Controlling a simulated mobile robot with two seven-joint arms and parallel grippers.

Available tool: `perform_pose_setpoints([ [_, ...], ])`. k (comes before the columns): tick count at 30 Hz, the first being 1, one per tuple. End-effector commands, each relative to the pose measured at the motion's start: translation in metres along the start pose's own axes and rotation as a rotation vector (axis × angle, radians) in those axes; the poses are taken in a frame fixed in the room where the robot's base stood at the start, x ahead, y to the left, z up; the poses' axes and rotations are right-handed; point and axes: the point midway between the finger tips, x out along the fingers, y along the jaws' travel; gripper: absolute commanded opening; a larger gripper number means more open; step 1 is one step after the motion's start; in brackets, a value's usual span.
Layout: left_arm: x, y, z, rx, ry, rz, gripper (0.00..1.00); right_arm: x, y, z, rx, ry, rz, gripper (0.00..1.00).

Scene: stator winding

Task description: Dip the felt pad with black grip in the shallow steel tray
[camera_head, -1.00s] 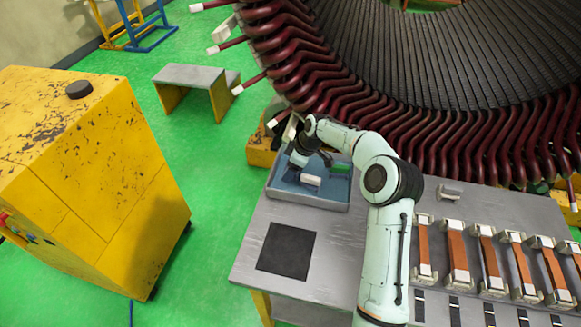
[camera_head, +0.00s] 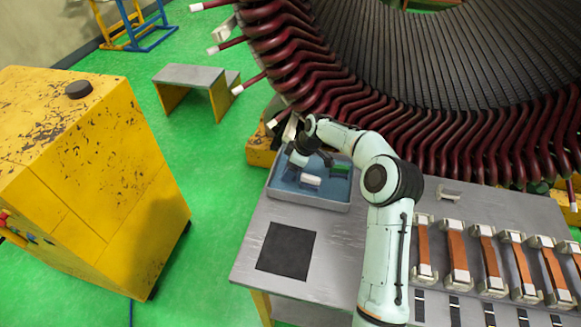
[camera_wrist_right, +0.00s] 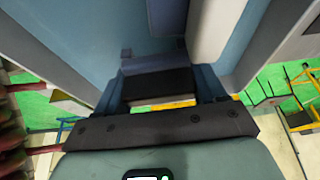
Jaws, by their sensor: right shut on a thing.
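The shallow steel tray (camera_head: 312,204) sits at the back left corner of the grey table, with a blue-grey inside. My right gripper (camera_head: 299,159) is over the tray's back left part, and my arm hides part of the tray's right side. In the right wrist view, my right gripper (camera_wrist_right: 162,88) is shut on the black grip (camera_wrist_right: 160,82). The felt pad itself is not clear in either view. I cannot tell whether it touches the tray. A small white piece (camera_head: 310,180) and a green piece (camera_head: 341,167) show in the tray. My left gripper is out of view.
A dark square mat (camera_head: 286,250) lies in front of the tray. Copper-coloured bars (camera_head: 456,247) on pale holders stand in a row at the right. The large stator with dark red coils (camera_head: 310,75) rises close behind the tray. A yellow cabinet (camera_head: 85,175) stands at the left.

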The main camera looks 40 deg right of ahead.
Motion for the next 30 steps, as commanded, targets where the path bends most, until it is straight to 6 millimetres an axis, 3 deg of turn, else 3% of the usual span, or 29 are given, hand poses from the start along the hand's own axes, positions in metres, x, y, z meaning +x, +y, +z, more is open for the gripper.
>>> perform_pose_setpoints([
  [10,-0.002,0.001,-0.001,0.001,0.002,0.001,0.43,-0.004,0.0,-0.002,0.0,0.001,0.001,0.38],
  [30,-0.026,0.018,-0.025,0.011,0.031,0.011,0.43,-0.066,0.001,-0.029,-0.001,0.002,0.003,0.38],
])
